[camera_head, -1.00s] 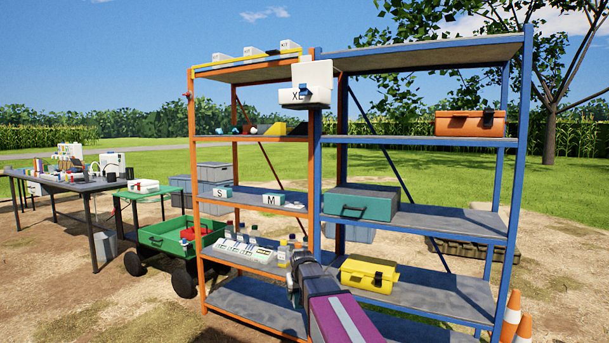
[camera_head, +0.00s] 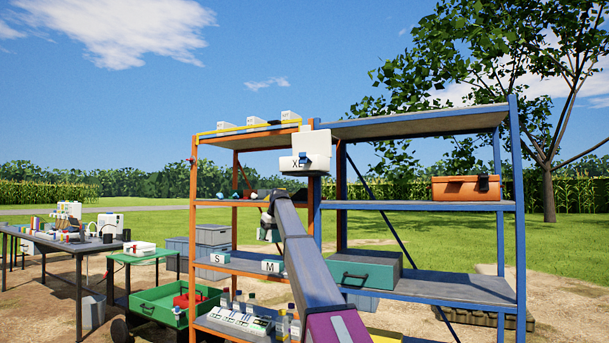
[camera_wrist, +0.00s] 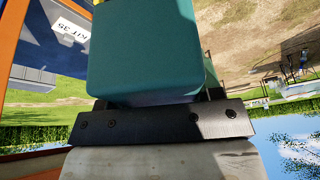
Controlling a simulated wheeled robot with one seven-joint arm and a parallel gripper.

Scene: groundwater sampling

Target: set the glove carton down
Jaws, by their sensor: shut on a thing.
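The teal glove carton (camera_wrist: 148,48) fills the upper middle of the wrist view, held against my gripper's dark crosspiece. My arm covers the level to the right of M.
The orange shelf's upper board (camera_head: 225,203) holds small dark, teal and yellow items. The blue rack holds a green case (camera_head: 362,267) and an orange case (camera_head: 467,188). Bottles (camera_head: 250,300) stand lower down.

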